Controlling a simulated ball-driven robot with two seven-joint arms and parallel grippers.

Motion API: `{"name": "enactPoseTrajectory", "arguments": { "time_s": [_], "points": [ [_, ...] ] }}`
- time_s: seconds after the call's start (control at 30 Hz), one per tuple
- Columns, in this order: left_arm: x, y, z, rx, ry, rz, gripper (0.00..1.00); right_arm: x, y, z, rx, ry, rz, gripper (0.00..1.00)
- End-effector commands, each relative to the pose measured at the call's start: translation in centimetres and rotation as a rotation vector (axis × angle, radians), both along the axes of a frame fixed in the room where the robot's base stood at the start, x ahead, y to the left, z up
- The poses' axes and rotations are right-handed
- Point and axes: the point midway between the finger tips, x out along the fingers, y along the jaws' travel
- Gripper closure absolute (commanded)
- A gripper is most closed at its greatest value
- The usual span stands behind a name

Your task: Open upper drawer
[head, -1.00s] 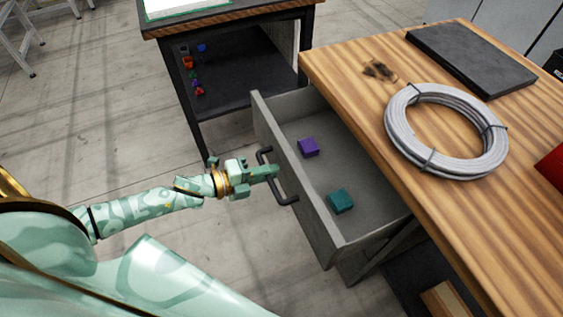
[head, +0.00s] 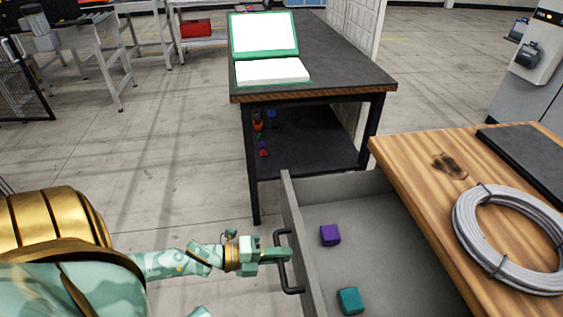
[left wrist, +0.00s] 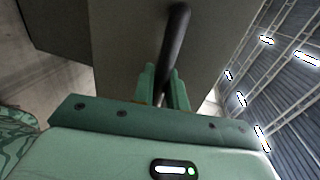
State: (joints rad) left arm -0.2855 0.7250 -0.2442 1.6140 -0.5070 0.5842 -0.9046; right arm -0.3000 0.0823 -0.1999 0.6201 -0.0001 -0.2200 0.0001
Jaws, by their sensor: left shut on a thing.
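The upper drawer (head: 312,262) is grey and stands pulled out from under the wooden-topped workbench (head: 415,170). A purple block (head: 330,235) and a teal block (head: 349,300) lie inside it. My left gripper (head: 284,255) is at the drawer's dark bar handle (head: 293,290), on the outside of the drawer front. In the left wrist view, the handle (left wrist: 177,35) runs between the two green fingers (left wrist: 162,88), which are shut on it. The lower part of the drawer is cut off in the head view. My right gripper is not in view.
A coil of grey cable (head: 465,225) and a dark flat slab (head: 525,165) lie on the workbench. A dark table (head: 340,82) with an open green case (head: 264,35) stands behind. Several small coloured items sit on its lower shelf.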

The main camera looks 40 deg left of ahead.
Motion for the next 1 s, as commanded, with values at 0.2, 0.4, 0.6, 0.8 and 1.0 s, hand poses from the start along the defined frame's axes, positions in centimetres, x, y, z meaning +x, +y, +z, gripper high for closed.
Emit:
{"name": "enactPoseTrajectory", "arguments": {
  "time_s": [0.2, 0.4, 0.6, 0.8, 1.0],
  "points": [
    [-0.1, 0.0, -0.2, 0.002, 0.004, 0.000, 0.68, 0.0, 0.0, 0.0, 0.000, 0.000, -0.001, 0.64],
    [0.0, 0.0, -0.1, 0.001, 0.002, 0.000, 0.68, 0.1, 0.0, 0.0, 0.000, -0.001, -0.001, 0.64],
    [0.0, 0.0, 0.0, 0.001, 0.001, 0.000, 0.68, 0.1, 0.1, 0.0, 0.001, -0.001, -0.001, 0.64],
    [-1.5, 1.1, 0.4, 0.002, 0.004, 0.000, 0.68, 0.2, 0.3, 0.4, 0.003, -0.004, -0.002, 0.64],
    [-5.5, 4.1, 1.5, 0.002, 0.006, 0.001, 0.68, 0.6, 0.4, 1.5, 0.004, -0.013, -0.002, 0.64]
  ]
}}
